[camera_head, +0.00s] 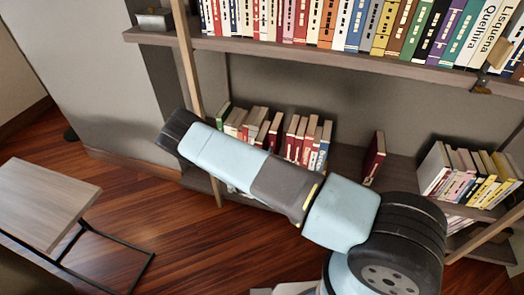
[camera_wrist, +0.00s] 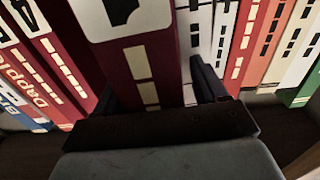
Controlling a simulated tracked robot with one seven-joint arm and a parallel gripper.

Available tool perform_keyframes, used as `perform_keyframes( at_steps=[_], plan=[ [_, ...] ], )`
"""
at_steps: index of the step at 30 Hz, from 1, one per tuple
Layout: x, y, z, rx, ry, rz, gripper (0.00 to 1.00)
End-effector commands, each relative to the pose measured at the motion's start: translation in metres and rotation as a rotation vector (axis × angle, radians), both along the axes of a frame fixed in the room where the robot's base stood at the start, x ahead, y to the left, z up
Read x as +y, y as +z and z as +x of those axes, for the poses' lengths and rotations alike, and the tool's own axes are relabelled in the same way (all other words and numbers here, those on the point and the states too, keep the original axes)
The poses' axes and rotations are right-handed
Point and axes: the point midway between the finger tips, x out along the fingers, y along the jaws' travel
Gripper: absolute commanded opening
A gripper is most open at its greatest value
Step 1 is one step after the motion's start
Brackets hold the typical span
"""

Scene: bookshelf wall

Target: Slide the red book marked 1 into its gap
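In the wrist view a dark red book (camera_wrist: 140,65) stands with its spine toward me. It has cream bars and a white label (camera_wrist: 120,14) with part of a black mark, cut off by the top edge. My gripper (camera_wrist: 155,95) has one dark finger on each side of this spine. The left finger is close to the book; a pale strip shows between the book and the right finger, so the gripper looks open around it. In the head view my arm crosses the middle and my fingers are not visible. A lone dark red book (camera_head: 374,158) stands on the lower shelf there.
In the wrist view red books (camera_wrist: 48,75) stand left, and white, red, orange and green books (camera_wrist: 260,45) right. In the head view the upper shelf (camera_head: 300,50) holds a long row. The lower shelf has book groups either side of the lone book. A small table (camera_head: 45,200) stands left.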

Motion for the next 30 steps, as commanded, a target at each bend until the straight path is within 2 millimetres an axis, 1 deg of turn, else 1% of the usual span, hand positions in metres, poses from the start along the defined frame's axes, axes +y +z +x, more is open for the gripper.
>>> perform_keyframes(
  at_steps=[7,11,14,24,30],
  plan=[
    [0.0,-0.001,-0.001,0.003,0.0,0.0,0.73],
    [0.003,-0.001,-0.009,0.002,0.001,0.0,0.73],
    [0.008,-0.001,-0.021,0.003,0.001,0.001,0.73],
    [0.031,-0.002,-0.084,0.002,0.002,0.0,0.73],
    [0.042,-0.002,-0.113,0.001,0.001,0.0,0.73]
  ],
)
